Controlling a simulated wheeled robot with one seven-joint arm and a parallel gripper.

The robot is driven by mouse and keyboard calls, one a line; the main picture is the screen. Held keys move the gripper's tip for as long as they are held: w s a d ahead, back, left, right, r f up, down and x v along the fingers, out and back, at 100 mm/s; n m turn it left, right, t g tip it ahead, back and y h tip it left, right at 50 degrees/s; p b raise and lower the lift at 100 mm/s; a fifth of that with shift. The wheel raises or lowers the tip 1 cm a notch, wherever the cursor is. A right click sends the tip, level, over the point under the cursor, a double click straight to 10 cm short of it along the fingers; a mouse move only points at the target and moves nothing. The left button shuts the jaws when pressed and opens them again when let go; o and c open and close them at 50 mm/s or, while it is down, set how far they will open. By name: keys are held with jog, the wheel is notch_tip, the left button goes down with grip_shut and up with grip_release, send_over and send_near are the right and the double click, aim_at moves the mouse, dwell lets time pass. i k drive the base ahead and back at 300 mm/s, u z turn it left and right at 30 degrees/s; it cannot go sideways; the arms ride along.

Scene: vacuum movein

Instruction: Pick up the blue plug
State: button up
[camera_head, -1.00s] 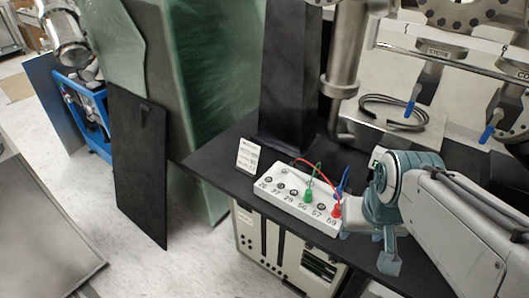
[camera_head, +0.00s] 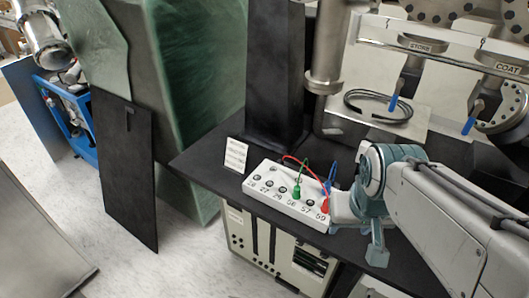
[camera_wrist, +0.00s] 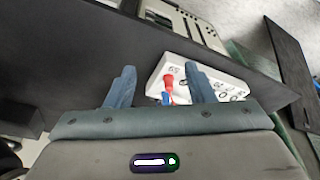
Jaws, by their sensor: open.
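The blue plug (camera_head: 331,180) stands at the right end of a white socket box (camera_head: 262,191), behind the red plug (camera_head: 325,206). In the wrist view a small part of the blue plug (camera_wrist: 167,98) shows just below the red plug (camera_wrist: 169,81). A green plug (camera_head: 296,191) sits further left on the box. My gripper (camera_head: 358,224) is at the right end of the box, its fingers apart and empty. In the wrist view the red and blue plugs lie between the two fingers (camera_wrist: 160,71), nearer the right one. Whether a finger touches the box cannot be told.
The box rests on a black table (camera_head: 210,164) with a small white card (camera_head: 236,155) at its left end. A metal column (camera_head: 327,50) and a black tower (camera_head: 274,75) stand behind. A coiled black cable (camera_head: 378,105) lies on a panel at the back.

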aim_at(328, 186)
jog(key=u, duration=1.65)
jog(key=i, duration=0.4)
jog(key=z, duration=2.6)
